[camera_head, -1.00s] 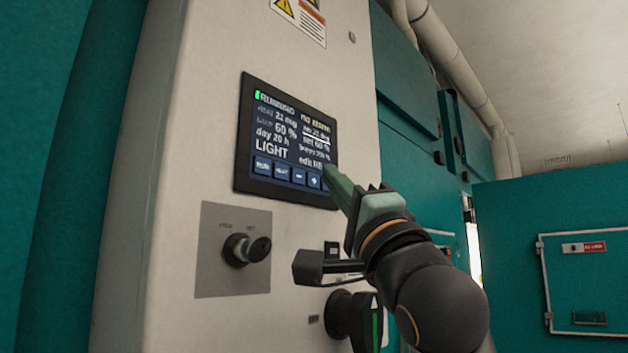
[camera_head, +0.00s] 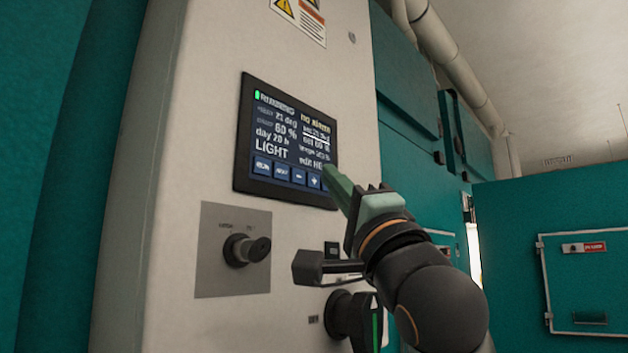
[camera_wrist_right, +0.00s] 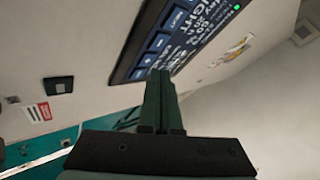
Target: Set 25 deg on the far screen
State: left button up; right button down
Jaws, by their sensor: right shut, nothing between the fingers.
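The screen (camera_head: 285,140) is a dark panel on a pale cabinet front, with a green mark by "RUNNING", "LIGHT" and a row of blue buttons (camera_head: 287,173) along its bottom. A set line on its right side is underlined; its digits are too blurred to read surely. My right gripper (camera_head: 330,173) is shut and empty, its green fingertips at the screen's lower right corner, by the rightmost button. Whether they touch it I cannot tell. In the right wrist view the shut fingers (camera_wrist_right: 160,80) point at the lower edge of the screen (camera_wrist_right: 175,40). My left gripper is not in view.
Below the screen, a black key switch (camera_head: 246,249) sits on a grey plate (camera_head: 212,280). A black rotary handle (camera_head: 352,318) is under my right arm. Warning labels (camera_head: 300,18) are above. Teal cabinets (camera_head: 550,210) stand at the right.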

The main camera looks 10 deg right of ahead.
jog(key=shift+w+a, duration=0.1)
jog(key=shift+w+a, duration=0.15)
jog(key=shift+w, duration=0.05)
jog(key=shift+w+a, duration=0.15)
jog(key=shift+w, duration=0.1)
dwell(0.6)
jog(key=shift+s, duration=0.15)
jog(key=shift+s+d, duration=0.4)
jog(key=shift+s, duration=0.05)
dwell(0.4)
jog(key=s+d, duration=0.1)
jog(key=s, duration=0.1)
jog(key=s+d+b, duration=0.1)
jog(key=s+d, duration=0.1)
dwell(0.4)
